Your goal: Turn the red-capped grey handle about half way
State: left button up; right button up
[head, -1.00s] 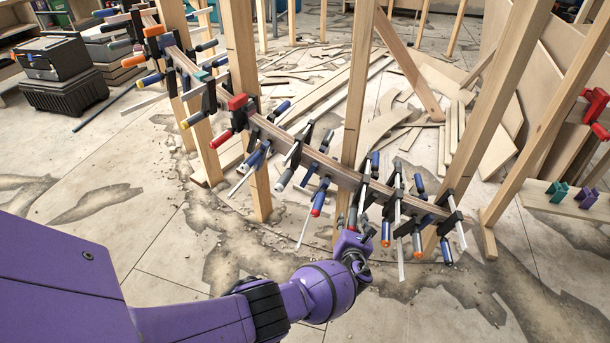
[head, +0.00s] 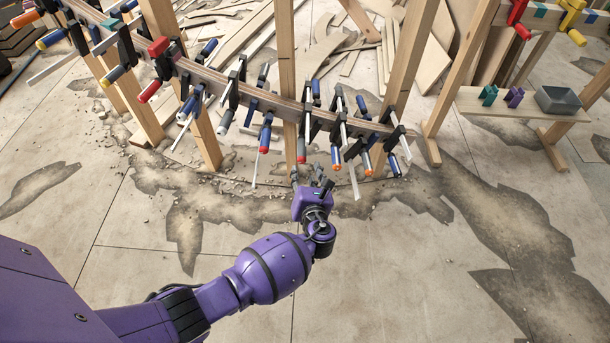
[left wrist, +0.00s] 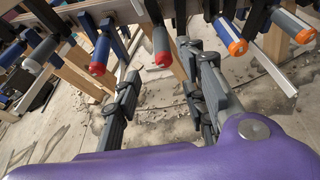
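The grey handle with a red cap (left wrist: 162,47) hangs from a clamp on the curved wooden stringer, its red end toward me in the left wrist view. In the head view the handle (head: 301,149) is small, in the row of clamps below the stringer (head: 240,92). My left gripper (left wrist: 165,80) is open and empty, its two dark fingers spread below and either side of the red cap in the picture, with no contact seen. In the head view my left gripper (head: 314,184) is just below the handle. My right gripper is out of view.
Close neighbours are a blue handle with a red cap (left wrist: 98,56) on the left and a blue handle with an orange cap (left wrist: 235,40) on the right. Metal clamp bars hang among them. Wooden posts (head: 288,70) hold the stringer. The floor in front is open.

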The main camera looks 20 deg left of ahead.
pick_arm(q)
jog(key=shift+s, duration=0.2)
jog(key=shift+s+d+f+p, duration=0.1)
jog(key=shift+s+d+p, duration=0.15)
jog(key=shift+s, duration=0.25)
jog(key=shift+s+d+f+p, duration=0.15)
jog(key=shift+s+p, duration=0.1)
jog(key=shift+s, duration=0.3)
jog(key=shift+s+d+p, duration=0.2)
jog(key=shift+s+p, duration=0.05)
jog(key=shift+s, duration=0.25)
